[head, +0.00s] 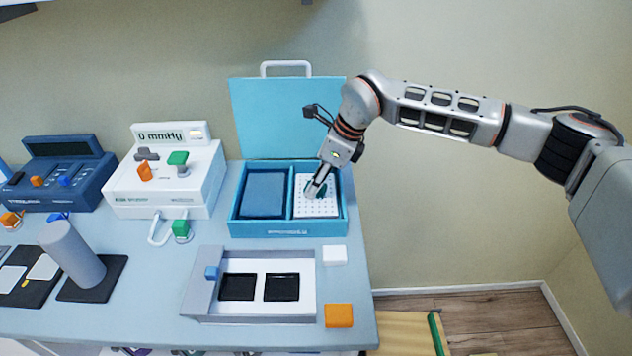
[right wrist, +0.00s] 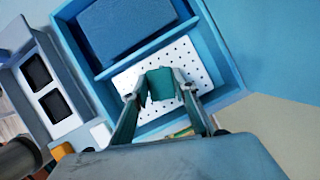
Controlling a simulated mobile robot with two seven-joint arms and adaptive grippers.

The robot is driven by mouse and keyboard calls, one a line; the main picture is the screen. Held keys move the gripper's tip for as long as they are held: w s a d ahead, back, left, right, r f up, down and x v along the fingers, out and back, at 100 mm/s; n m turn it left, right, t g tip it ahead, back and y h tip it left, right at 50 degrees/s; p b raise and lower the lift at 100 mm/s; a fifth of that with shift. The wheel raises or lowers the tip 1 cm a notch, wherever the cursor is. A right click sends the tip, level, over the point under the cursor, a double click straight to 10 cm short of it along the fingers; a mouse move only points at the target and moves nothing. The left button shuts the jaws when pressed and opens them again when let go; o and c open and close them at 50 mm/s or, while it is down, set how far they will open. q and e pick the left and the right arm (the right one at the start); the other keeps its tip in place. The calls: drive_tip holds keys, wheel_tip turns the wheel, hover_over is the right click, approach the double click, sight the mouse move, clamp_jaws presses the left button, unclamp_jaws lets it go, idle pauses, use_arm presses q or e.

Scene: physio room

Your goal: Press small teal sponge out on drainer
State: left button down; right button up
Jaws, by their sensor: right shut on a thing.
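The small teal sponge (right wrist: 161,84) is between the fingers of my right gripper (right wrist: 160,92), which is shut on it. In the head view my right gripper (head: 316,188) points down over the drainer, and the sponge (head: 321,188) shows only partly there. The drainer (head: 316,208) is a white plate with holes in the right compartment of a blue case; it also shows in the right wrist view (right wrist: 185,62). The sponge is over the drainer; I cannot tell whether it touches it. My left gripper is not in view.
The case (head: 287,228) has its lid (head: 285,115) open upright behind, and a dark blue block (head: 263,193) in its left compartment. In front are a grey tray (head: 207,296) with two black pads, a white block (head: 334,255) and an orange block (head: 338,316). A white pressure device (head: 182,195) stands left.

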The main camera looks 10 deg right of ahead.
idle(0.5)
drive_tip(key=shift+r+p, duration=2.2)
drive_tip(key=shift+r, duration=1.3)
